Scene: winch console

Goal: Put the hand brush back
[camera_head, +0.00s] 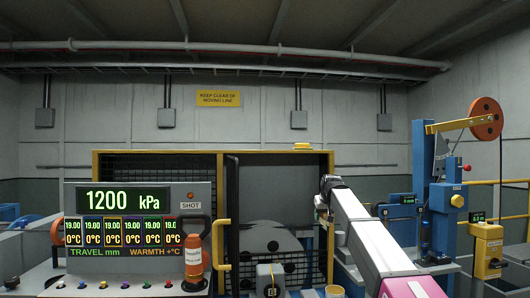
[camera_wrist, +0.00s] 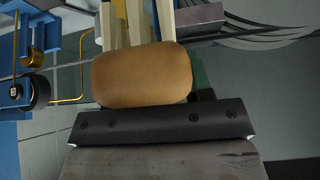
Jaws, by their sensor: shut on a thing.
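My gripper (camera_head: 322,205) is at the end of my outstretched arm, right of centre in the head view, in front of the yellow-framed guard. It is small there and partly hidden by my wrist. In the wrist view, a tan, rounded block (camera_wrist: 142,75) lies across the grip just beyond my dark gripper body. I take it to be the hand brush, with my gripper shut on it. Pale strips reach past it at the top of that view. The fingertips and the bristles cannot be clearly told. The brush's place cannot be made out.
A console (camera_head: 140,240) with a lit 1200 kPa display and an orange cylinder (camera_head: 194,258) stands at the left. The yellow-framed mesh guard (camera_head: 215,154) is behind my arm. A blue machine (camera_head: 447,215) with an orange wheel and a yellow box (camera_head: 488,248) stand at the right.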

